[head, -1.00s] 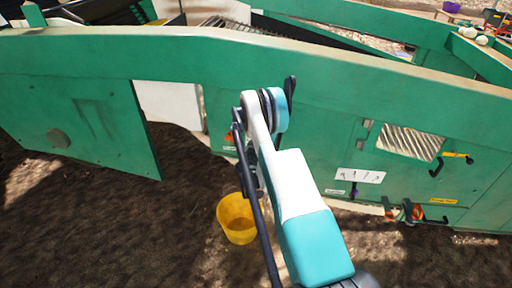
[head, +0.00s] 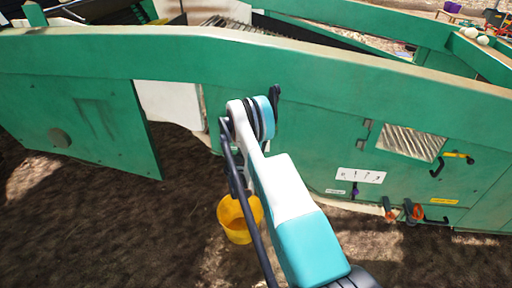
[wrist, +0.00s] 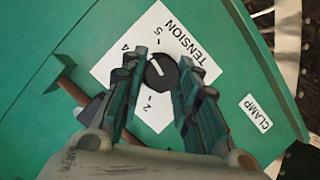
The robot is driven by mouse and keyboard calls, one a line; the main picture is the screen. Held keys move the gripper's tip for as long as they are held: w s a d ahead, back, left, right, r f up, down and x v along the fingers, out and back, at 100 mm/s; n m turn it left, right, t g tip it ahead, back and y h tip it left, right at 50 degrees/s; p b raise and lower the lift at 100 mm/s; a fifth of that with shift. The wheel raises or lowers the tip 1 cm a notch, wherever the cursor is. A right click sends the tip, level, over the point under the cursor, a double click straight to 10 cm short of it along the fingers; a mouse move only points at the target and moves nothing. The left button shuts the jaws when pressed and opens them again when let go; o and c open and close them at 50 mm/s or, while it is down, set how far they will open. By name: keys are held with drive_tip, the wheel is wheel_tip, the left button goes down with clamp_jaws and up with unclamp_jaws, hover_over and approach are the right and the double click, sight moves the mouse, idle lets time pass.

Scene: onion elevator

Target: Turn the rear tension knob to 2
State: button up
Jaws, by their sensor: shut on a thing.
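The black round tension knob (wrist: 162,75) sits on a white dial plate (wrist: 183,27) marked TENSION in the wrist view. A small pale mark shows near its upper left edge; its exact reading is hard to tell. The figure 2 is below the knob, 4 at upper left and 5 above. My gripper (wrist: 162,65) is shut on the knob, one finger on each side. In the head view my arm hides the knob and most of my gripper.
The green machine panel (head: 320,110) spans the head view. A yellow bucket (head: 235,232) stands on the soil below my arm. An orange-brown handle (wrist: 65,68) is left of the dial, and a CLAMP label (wrist: 256,114) is at right. More levers (head: 412,211) are on the panel at right.

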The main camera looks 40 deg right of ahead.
drive_tip(key=shift+w+a+f+n+g+h, duration=0.1)
drive_tip(key=shift+n+g+h, duration=0.1)
drive_tip(key=shift+n+h, duration=0.35)
drive_tip(key=shift+f+n+g+h, duration=0.1)
drive_tip(key=shift+n+g+h, duration=0.15)
drive_tip(key=shift+n, duration=0.6)
drive_tip(key=o, duration=1.1)
drive_tip(key=shift+c, duration=0.2)
drive_tip(key=shift+r, duration=0.1)
wheel_tip(320, 180, up, 8)
drive_tip(key=shift+r, duration=0.95)
